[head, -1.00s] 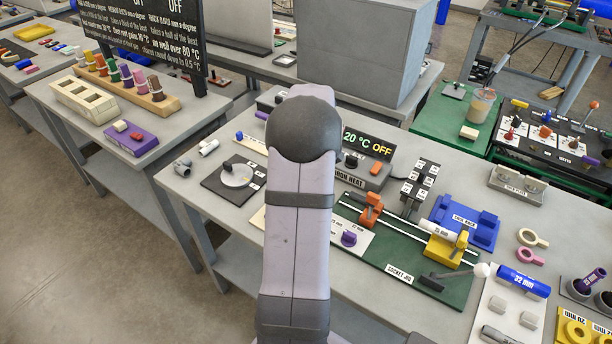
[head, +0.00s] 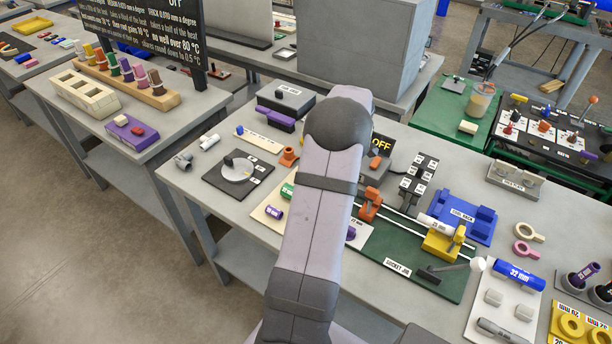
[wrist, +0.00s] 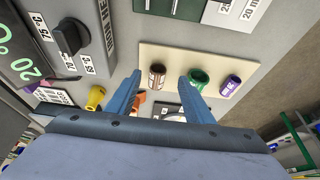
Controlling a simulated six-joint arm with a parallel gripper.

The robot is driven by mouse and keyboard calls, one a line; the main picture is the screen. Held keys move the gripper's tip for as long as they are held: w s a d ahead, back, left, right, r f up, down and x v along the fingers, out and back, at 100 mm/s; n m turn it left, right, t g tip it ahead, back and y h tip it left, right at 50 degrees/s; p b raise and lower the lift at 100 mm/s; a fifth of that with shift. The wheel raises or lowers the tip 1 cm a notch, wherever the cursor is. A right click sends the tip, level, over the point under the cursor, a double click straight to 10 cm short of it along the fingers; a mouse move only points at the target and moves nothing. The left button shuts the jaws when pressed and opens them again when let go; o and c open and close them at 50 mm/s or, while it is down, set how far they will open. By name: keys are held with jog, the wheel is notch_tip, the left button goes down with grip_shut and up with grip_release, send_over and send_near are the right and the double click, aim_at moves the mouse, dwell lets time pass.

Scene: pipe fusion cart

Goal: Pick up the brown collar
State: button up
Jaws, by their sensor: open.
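The brown collar (wrist: 157,77) stands on a cream board (wrist: 212,61) in the wrist view. My gripper (wrist: 159,76) is open, its two blue fingers apart, with the collar showing in the gap between the fingertips. I cannot tell how far above it the fingers are. In the head view my arm hides the brown collar and my gripper.
A green collar (wrist: 198,78) stands close by the right finger, with a purple collar (wrist: 231,86) beyond it. A yellow part (wrist: 95,97) lies left of the left finger. The dial plate (head: 238,172) and green socket jig (head: 398,262) flank my arm.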

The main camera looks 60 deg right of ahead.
jog(key=p+x, duration=0.2)
jog(key=x, duration=0.1)
jog(key=shift+w+d+f, duration=0.15)
jog(key=shift+w+d, duration=0.05)
jog(key=shift+w, duration=0.05)
jog(key=shift+p+x, duration=0.3)
jog(key=shift+x, duration=0.45)
jog(key=shift+s, duration=0.1)
jog(key=c, duration=1.1)
